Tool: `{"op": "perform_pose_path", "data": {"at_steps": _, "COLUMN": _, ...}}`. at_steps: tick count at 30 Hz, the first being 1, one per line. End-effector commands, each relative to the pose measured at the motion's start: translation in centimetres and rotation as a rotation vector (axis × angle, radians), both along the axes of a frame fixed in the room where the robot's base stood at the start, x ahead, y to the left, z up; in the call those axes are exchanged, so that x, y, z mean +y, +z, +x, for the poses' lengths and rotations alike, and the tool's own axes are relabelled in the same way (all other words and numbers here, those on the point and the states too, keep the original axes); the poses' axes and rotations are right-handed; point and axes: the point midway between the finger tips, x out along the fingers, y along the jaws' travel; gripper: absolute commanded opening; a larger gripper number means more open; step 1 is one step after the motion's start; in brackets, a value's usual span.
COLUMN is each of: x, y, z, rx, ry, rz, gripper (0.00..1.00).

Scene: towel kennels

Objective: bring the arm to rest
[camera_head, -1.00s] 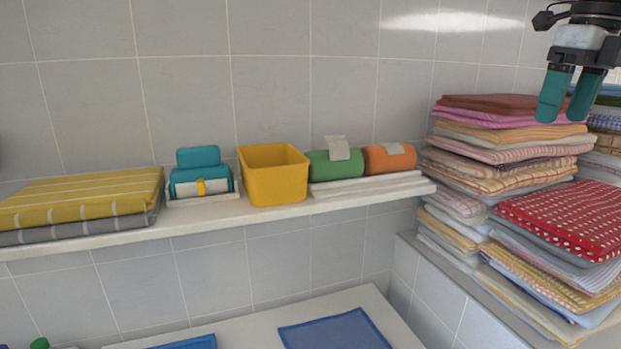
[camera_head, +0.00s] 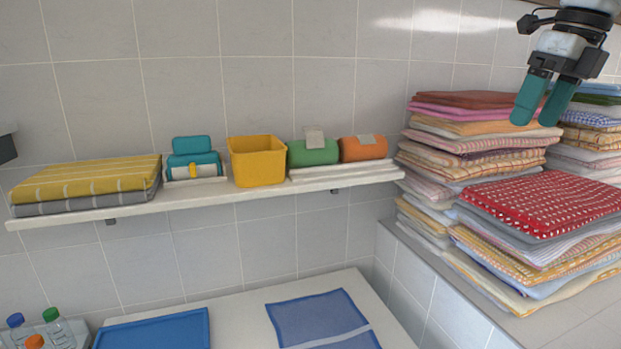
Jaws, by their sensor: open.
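My gripper (camera_head: 534,116) hangs at the upper right of the head view, its two teal fingers pointing down. The fingers are apart with nothing seen between them. In the picture it overlaps the tall stack of folded towels (camera_head: 470,130); I cannot tell how far in front of the stack it is. The rest of my arm is cut off by the top edge.
Red dotted cloth (camera_head: 545,200) tops a nearer pile. Bottles (camera_head: 57,325) and blue mats (camera_head: 155,330) are below.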

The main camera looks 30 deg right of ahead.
Motion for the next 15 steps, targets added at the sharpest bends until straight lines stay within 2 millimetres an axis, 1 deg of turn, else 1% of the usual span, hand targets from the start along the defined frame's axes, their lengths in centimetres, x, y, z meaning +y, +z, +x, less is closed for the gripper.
{"op": "perform_pose_path", "data": {"at_steps": 4, "x": 1.6, "y": -0.7, "z": 2.5, "rx": -0.085, "ry": 0.058, "rz": 0.047, "gripper": 0.79}}
{"op": "perform_pose_path", "data": {"at_steps": 8, "x": 3.9, "y": -1.2, "z": 5.4, "rx": -0.191, "ry": 0.123, "rz": 0.111, "gripper": 0.79}}
{"op": "perform_pose_path", "data": {"at_steps": 11, "x": 6.3, "y": -1.5, "z": 8.0, "rx": -0.295, "ry": 0.181, "rz": 0.182, "gripper": 0.79}}
{"op": "perform_pose_path", "data": {"at_steps": 14, "x": 9.6, "y": -1.3, "z": 11.0, "rx": -0.431, "ry": 0.244, "rz": 0.286, "gripper": 0.79}}
{"op": "perform_pose_path", "data": {"at_steps": 15, "x": 11.4, "y": -1.0, "z": 12.4, "rx": -0.499, "ry": 0.271, "rz": 0.345, "gripper": 0.79}}
